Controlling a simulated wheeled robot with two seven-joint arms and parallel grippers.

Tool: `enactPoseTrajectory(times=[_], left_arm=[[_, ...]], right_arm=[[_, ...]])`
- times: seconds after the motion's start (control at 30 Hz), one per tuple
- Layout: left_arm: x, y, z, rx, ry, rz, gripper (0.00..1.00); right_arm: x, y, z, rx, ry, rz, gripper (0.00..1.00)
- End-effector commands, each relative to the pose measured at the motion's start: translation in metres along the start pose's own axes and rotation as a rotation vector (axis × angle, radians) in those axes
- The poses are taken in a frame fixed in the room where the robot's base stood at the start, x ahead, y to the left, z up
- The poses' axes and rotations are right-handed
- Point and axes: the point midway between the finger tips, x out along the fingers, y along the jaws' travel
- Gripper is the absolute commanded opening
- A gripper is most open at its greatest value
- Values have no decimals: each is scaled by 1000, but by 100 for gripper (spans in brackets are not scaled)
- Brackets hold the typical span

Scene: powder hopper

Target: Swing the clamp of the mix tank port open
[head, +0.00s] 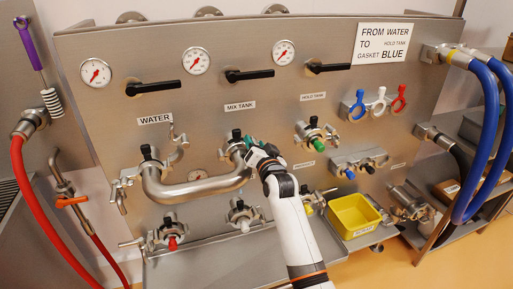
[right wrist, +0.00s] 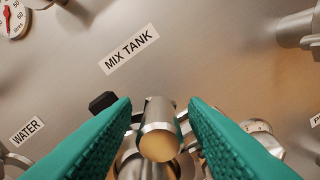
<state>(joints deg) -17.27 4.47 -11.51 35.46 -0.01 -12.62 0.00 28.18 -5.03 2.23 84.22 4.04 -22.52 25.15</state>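The mix tank port is below the MIX TANK label (head: 240,106) in the head view; the label also shows in the right wrist view (right wrist: 129,49). A curved steel pipe (head: 195,190) runs from the water port to it. The port's clamp has a black knob (head: 237,134), which also shows in the right wrist view (right wrist: 103,102). My right gripper (head: 251,143) is at the port and hides part of it. Its teal fingers (right wrist: 160,108) are apart, on either side of a steel cylindrical piece (right wrist: 159,130), with narrow gaps visible. My left gripper is not in view.
The hold tank port (head: 313,135) is to the right, with a yellow bin (head: 353,214) below it. Black lever handles (head: 249,75) stick out above. Capped ports (head: 171,237) sit below the pipe. Red (head: 45,215) and blue (head: 490,130) hoses hang at the sides.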

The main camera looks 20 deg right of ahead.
Motion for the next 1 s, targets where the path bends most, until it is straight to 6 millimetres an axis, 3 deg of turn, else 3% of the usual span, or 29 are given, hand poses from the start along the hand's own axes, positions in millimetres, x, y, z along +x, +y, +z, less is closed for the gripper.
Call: enactPoseTrajectory(times=[0.07,0.3,0.47,0.8,1.0], left_arm=[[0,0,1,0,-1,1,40],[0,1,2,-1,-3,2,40],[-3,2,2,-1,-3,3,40],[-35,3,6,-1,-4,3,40],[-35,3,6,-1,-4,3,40]], right_arm=[[0,0,0,0,0,0,40],[0,0,0,0,0,0,2],[0,2,2,0,0,0,2],[0,34,16,2,1,1,1],[0,35,14,2,1,1,1]])
